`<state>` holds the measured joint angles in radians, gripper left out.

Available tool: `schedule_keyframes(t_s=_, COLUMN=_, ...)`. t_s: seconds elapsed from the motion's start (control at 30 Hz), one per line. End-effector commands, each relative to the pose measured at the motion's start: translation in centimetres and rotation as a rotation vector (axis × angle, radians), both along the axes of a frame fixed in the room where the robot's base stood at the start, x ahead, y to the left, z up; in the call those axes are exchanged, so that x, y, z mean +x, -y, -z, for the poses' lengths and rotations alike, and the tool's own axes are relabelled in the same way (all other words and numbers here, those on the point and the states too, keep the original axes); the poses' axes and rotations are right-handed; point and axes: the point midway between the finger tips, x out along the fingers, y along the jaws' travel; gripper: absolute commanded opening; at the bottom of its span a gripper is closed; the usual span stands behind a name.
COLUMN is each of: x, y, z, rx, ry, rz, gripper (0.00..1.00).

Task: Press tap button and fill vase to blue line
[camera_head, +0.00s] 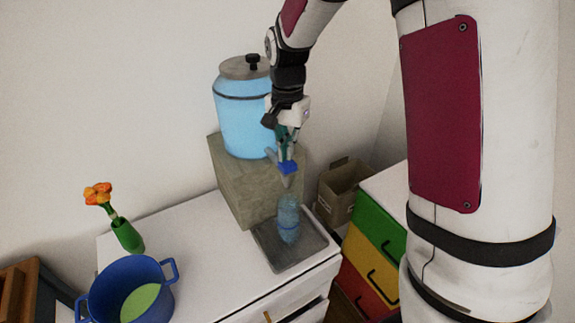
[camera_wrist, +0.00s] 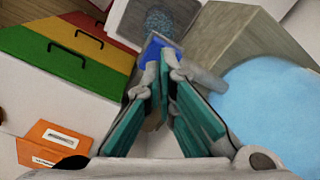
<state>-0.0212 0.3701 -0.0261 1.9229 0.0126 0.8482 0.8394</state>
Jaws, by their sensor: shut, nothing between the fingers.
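A glass dispenser (camera_head: 243,118) of light blue water stands on a stone block (camera_head: 238,192). Its tap has a blue button (camera_head: 288,168), also in the wrist view (camera_wrist: 157,46). My gripper (camera_head: 287,153) is shut and empty, pointing down with its fingertips at the button; contact is hard to tell. In the wrist view its teal fingers (camera_wrist: 166,68) partly cover the button. A clear bluish vase (camera_head: 288,215) stands upright below the tap on a grey tray (camera_head: 268,258). It also shows in the wrist view (camera_wrist: 160,22). A darker blue band crosses it; the water level is unclear.
A blue pot (camera_head: 95,300) with green contents and a green vase of orange flowers (camera_head: 127,236) stand at the left of the white counter (camera_head: 190,235). Coloured drawers (camera_head: 372,250) and a cardboard box (camera_head: 338,190) are at the right. The middle of the counter is clear.

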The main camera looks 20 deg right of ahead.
Motion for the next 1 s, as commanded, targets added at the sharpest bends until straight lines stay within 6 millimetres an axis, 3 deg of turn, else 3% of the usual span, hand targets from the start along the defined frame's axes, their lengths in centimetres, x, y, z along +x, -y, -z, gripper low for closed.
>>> schedule_keyframes(t_s=1.0, x=0.0, y=0.0, z=2.4, rx=0.0, ry=-0.001, rz=0.0, gripper=0.0)
